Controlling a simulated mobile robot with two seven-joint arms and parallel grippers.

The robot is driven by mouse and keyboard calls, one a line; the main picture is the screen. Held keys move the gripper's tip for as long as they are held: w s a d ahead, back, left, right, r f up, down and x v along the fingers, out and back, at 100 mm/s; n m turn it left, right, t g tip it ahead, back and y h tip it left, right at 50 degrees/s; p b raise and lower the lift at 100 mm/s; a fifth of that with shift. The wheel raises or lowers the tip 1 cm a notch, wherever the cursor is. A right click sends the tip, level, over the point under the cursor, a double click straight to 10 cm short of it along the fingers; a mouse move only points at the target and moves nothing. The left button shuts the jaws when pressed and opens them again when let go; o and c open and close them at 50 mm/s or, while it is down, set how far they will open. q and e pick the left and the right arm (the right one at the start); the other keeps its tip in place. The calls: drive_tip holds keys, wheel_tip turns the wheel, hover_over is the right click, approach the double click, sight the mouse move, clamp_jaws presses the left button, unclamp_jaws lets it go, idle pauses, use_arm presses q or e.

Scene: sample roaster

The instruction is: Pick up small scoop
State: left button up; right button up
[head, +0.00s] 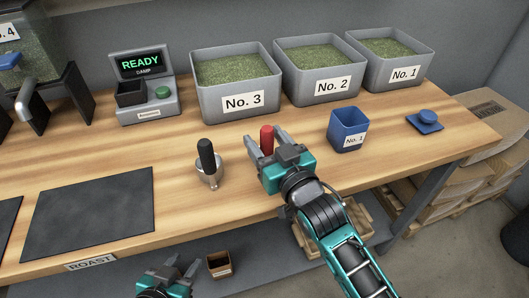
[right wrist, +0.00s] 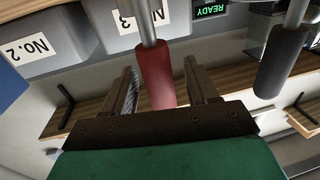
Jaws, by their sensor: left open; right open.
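A scoop with a red handle (head: 267,138) stands upright near the middle of the table; its lower part is hidden behind my right gripper (head: 267,147) in the head view. That gripper is open, with a finger on each side of the red handle. In the right wrist view the red handle (right wrist: 155,75) is between the open fingers, with gaps on both sides. A second scoop with a black handle (head: 206,156) and a metal bowl stands to the left. I cannot tell which scoop is smaller. My left gripper (head: 181,268) is open and empty, low in front of the table.
Grey bins No. 3 (head: 243,102), No. 2 (head: 333,87) and No. 1 (head: 404,75) stand along the back. A blue No. 1 cup (head: 348,128) is right of my right gripper. A display unit (head: 147,108) reads READY. A dark mat (head: 90,212) lies left.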

drive_tip(key=shift+c, duration=0.5)
drive_tip(key=c, duration=0.6)
clamp_jaws()
wheel_tip(320, 180, up, 20)
drive_tip(key=p, duration=0.3)
drive_tip(key=shift+p, duration=0.3)
